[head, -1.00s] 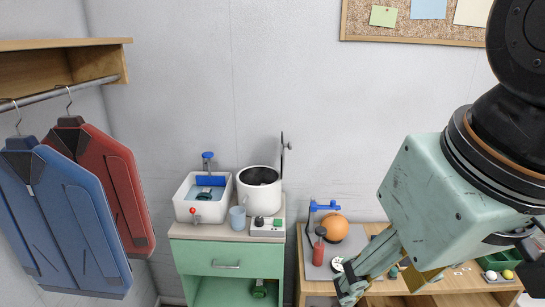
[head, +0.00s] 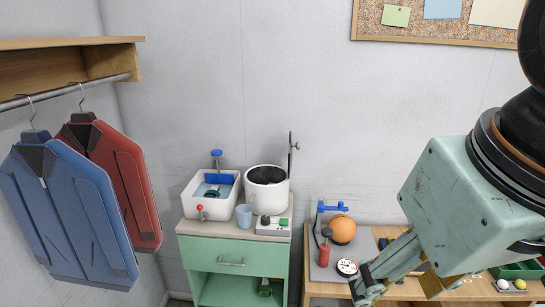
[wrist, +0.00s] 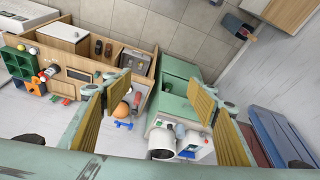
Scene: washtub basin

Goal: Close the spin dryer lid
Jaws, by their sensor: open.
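The spin dryer is a white round tub (head: 267,196) with a dark open top, standing on the green cabinet in the head view. Its lid (head: 291,155) appears as a thin upright plate, seen nearly edge-on, at the tub's right rear, with a small knob on its right side. The lid stands open. My gripper (head: 398,282) is open and empty, right of the dryer and apart from it. In the wrist view my gripper (wrist: 160,97) shows its two yellow-padded fingers spread wide, with the white tub (wrist: 162,140) visible beyond them. The lid is not clear there.
A white basin (head: 205,203) with water, a blue cup (head: 244,216) and a control box (head: 270,226) crowd the green cabinet (head: 232,252). Jackets (head: 68,215) hang at left.

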